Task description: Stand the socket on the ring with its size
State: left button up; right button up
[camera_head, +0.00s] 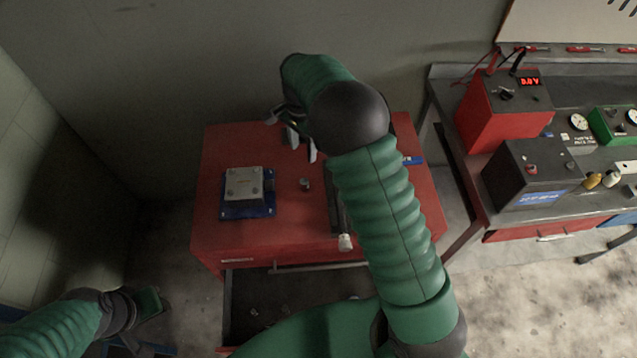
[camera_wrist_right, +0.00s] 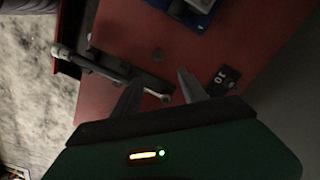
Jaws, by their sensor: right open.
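My right gripper (camera_head: 303,150) is open and empty above the far part of the top. A black tag marked "10" (camera_wrist_right: 223,80) lies beside the right finger. I cannot make out a ring clearly. My left gripper (camera_head: 150,303) is low at the left, its jaws unclear.
A blue-based metal plate (camera_head: 248,211) sits on the left of the red cabinet (camera_head: 225,245). A dark bar with a bright-ended tool (camera_head: 345,242) lies partly behind my right arm. An open drawer (camera_head: 245,305) is below. A bench with a red power box (camera_head: 490,115) stands right.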

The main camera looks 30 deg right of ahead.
aim_at(305, 181)
jog(key=f, duration=0.3)
jog(key=f+p, duration=0.1)
jog(key=f, duration=0.3)
jog(key=f+p, duration=0.1)
jog(key=f, duration=0.2)
jog(key=shift+w+a+f, duration=0.1)
jog(key=shift+a+f, duration=0.25)
jog(key=shift+f, duration=0.05)
jog(key=shift+d+f+p, duration=0.1)
jog(key=shift+f+p, duration=0.25)
jog(key=shift+p, duration=0.15)
jog(key=f+p, duration=0.1)
jog(key=f, duration=0.1)
jog(key=s+f+p, duration=0.1)
jog(key=f, duration=0.1)
jog(key=shift+f, duration=0.25)
jog(key=shift+w+a+f, duration=0.1)
jog(key=shift+a, duration=0.1)
jog(key=shift+c, duration=1.3)
jog(key=c, duration=0.7)
jog(key=shift+d, duration=0.1)
grip_shut()
